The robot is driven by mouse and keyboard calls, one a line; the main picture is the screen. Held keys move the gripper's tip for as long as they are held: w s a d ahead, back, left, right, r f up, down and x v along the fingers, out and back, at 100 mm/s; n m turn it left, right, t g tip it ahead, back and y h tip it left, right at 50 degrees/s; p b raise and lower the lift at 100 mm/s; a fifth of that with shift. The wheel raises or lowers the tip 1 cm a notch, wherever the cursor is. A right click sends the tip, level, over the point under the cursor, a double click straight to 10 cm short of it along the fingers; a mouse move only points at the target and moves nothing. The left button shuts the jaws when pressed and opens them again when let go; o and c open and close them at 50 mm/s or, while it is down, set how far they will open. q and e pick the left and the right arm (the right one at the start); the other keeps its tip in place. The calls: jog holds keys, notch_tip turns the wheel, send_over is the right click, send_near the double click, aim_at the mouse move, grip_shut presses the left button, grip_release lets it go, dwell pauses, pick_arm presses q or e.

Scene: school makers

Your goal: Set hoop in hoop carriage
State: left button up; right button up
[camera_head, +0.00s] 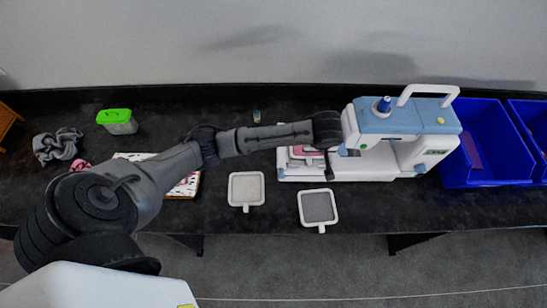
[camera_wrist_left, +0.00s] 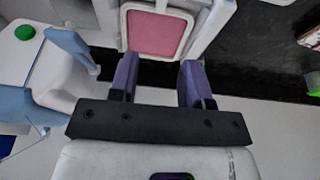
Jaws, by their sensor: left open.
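A hoop with pink fabric in a white frame (camera_wrist_left: 160,33) is at the top of the left wrist view, just beyond my left gripper (camera_wrist_left: 159,80). The two purple fingers are apart, with nothing clearly held between them. In the head view the pink hoop (camera_head: 302,152) lies at the left side of the white and blue embroidery machine (camera_head: 405,118), partly hidden by my left arm. White machine parts surround the hoop; I cannot tell whether it is seated in the carriage. My left fingertips are mostly hidden in the head view. My right gripper is not in view.
Two grey hoops (camera_head: 246,189) (camera_head: 319,207) lie at the table's front. Blue bins (camera_head: 485,150) stand right of the machine. A green-lidded box (camera_head: 117,121), grey cloth (camera_head: 57,146) and a patterned board (camera_head: 187,186) are at left. The dark table (camera_head: 420,210) is clear along its front right.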

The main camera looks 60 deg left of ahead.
pick_arm(q)
jog(key=s+d+f+m+h, duration=0.2)
jog(key=s+d+f+m, duration=0.25)
jog(key=s, duration=0.25)
jog(key=s+d+f+m+h, duration=0.1)
jog(key=s+d+f+m, duration=0.2)
jog(key=s+d, duration=0.25)
jog(key=s+a+r+m+t, duration=0.1)
jog(key=s+m, duration=0.4)
jog(key=s, duration=1.2)
jog(key=shift+a+r+m+t, duration=0.2)
jog(key=shift+r+m+t, duration=0.1)
jog(key=shift+r+m, duration=0.05)
notch_tip(320, 180, up, 19)
jog(key=p, duration=1.9)
jog(key=shift+r, duration=0.15)
